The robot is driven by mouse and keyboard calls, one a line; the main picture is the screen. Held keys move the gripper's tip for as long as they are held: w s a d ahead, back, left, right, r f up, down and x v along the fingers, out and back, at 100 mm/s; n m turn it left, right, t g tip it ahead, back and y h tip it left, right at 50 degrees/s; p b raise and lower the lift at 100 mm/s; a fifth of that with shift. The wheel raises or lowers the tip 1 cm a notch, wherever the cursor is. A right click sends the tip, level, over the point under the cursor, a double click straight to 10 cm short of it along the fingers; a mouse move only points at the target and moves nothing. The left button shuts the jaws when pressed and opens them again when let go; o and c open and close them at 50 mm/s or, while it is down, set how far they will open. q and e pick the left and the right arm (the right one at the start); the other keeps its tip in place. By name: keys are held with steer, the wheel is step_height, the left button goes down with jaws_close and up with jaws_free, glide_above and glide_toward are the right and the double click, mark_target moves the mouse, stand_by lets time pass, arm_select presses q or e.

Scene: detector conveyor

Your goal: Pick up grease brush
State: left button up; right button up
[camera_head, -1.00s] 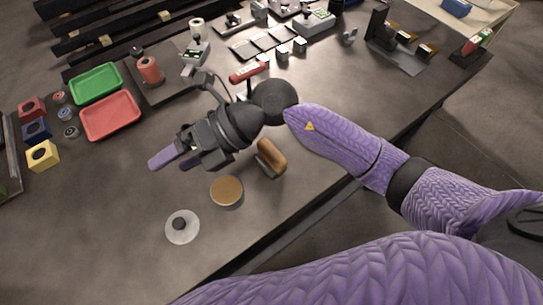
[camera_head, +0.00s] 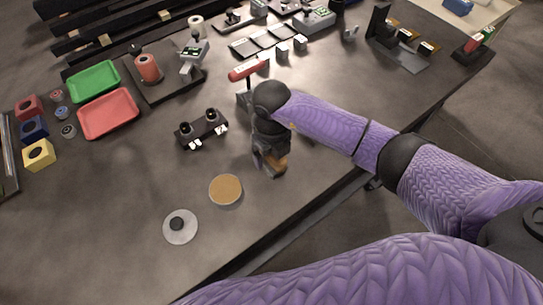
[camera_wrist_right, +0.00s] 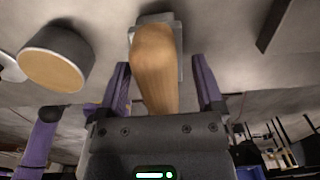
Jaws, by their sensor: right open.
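The grease brush (camera_head: 280,164) has a rounded tan wooden handle and lies on the dark table near its front edge. In the head view it is mostly hidden under my right gripper (camera_head: 268,160). In the right wrist view the wooden handle (camera_wrist_right: 154,62) lies between the two open purple fingers, with a grey block behind it. The fingers are on either side of the handle with gaps showing. My left gripper is not in view.
A round tin with a tan top (camera_head: 225,190) and a white disc with a dark knob (camera_head: 180,226) lie left of the brush. A black fixture with two round posts (camera_head: 202,129) and a red-handled clamp (camera_head: 248,69) stand behind.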

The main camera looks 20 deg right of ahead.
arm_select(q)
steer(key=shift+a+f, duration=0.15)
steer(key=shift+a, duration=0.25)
arm_select(e)
steer(key=shift+f, duration=0.25)
